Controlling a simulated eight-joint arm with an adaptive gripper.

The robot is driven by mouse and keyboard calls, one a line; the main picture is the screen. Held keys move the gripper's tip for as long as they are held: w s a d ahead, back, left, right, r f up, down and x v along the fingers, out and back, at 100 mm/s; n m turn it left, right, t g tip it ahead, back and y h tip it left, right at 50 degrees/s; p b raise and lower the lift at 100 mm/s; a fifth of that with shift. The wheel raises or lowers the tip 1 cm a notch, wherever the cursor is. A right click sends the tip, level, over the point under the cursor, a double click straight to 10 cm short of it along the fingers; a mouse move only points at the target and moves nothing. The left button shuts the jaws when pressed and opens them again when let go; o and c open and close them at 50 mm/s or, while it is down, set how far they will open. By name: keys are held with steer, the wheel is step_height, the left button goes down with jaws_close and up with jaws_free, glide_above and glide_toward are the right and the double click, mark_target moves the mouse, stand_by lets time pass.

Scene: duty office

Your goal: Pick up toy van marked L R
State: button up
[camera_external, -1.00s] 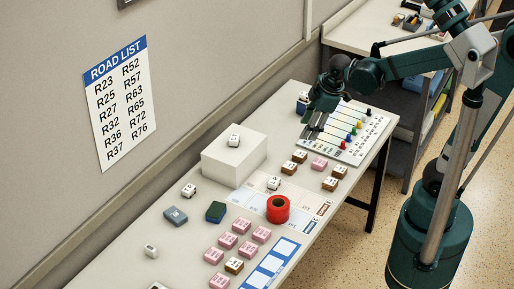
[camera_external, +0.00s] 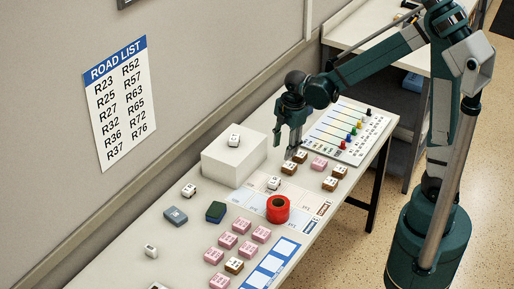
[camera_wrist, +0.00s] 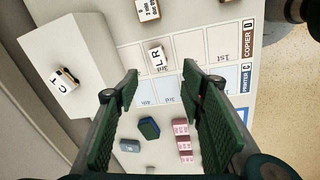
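The toy van marked L R (camera_wrist: 156,57) is small and white, with its letters readable in the wrist view. It stands on a printed sheet (camera_wrist: 190,50), just beyond my fingertips in that picture. In the external view the van (camera_external: 274,183) stands on the sheet in front of the white box. My gripper (camera_wrist: 160,76) is open, its two green fingers spread with nothing between them. In the external view my gripper (camera_external: 291,154) hangs pointing down above the table, behind and above the van, close to the brown blocks.
A white box (camera_external: 233,163) carries another white van (camera_external: 234,140). A red roll (camera_external: 277,208) stands on the sheet close to the L R van. Brown blocks (camera_external: 289,168) and pink blocks (camera_external: 228,240) lie around. A white board with coloured pegs (camera_external: 345,131) lies behind.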

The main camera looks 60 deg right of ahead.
mark_target(275, 179)
steer(key=w+f+n, duration=0.1)
steer(key=f, duration=0.2)
steer(key=w+f+n+g+b, duration=0.1)
steer(key=f, duration=0.3)
steer(key=w+f+n, duration=0.2)
steer(key=f, duration=0.1)
steer(key=shift+f+g, duration=0.15)
steer(key=shift+g, duration=0.15)
steer(key=shift+f, duration=0.1)
steer(key=shift+f+b, duration=0.3)
steer(key=shift+f, duration=0.95)
steer(key=shift+s+f, duration=0.1)
steer(key=shift+s+a+f+b, duration=0.1)
steer(key=shift+f+b, duration=0.15)
steer(key=shift+f, duration=1)
steer(key=shift+s+f+b, duration=0.1)
steer(key=shift+f+b, duration=0.1)
steer(key=shift+f, duration=1.05)
steer(key=c, duration=1)
